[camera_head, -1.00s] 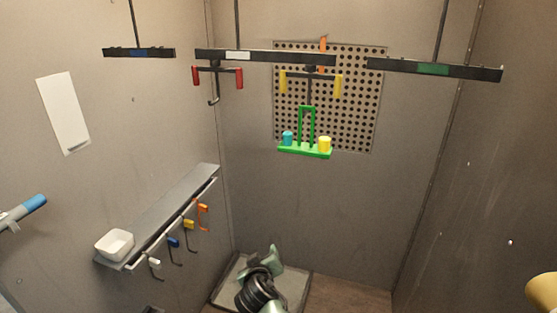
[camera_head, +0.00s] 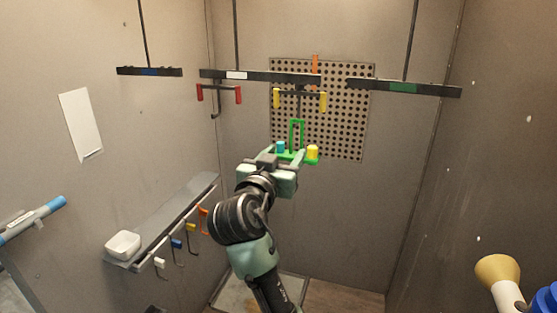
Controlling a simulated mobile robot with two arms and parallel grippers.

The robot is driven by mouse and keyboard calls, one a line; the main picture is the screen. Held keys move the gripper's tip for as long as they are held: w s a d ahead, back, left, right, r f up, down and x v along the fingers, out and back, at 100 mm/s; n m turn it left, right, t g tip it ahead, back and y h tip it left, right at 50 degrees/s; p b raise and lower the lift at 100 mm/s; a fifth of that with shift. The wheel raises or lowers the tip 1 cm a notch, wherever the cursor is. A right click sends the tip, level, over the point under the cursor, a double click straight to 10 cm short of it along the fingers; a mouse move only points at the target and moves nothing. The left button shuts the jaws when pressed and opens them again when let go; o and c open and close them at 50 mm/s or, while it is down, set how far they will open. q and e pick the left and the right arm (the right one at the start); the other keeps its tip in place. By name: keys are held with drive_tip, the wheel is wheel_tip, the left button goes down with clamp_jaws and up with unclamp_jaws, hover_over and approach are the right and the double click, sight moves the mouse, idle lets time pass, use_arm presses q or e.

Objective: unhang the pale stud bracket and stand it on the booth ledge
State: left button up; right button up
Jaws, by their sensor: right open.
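A bright green bracket (camera_head: 297,134) with a tall loop, a cyan stud (camera_head: 280,147) and a yellow stud (camera_head: 312,152) hangs from the yellow-ended hanger (camera_head: 300,94) under the middle bar. No bracket looks plainly pale. My right gripper (camera_head: 284,157) is open at the bracket's base, its fingers reaching up toward it from the near side. The gripper hides part of the base, and I cannot tell whether the fingers touch it. The booth ledge (camera_head: 180,213) is the grey shelf on the left wall. My left gripper is not in view.
An empty red-ended hanger (camera_head: 219,94) hangs left of the bracket. A perforated panel (camera_head: 345,115) is behind.

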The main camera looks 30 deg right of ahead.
drive_tip(key=x, duration=1)
drive_tip(key=shift+d, duration=0.1)
drive_tip(key=shift+r, duration=0.1)
clamp_jaws()
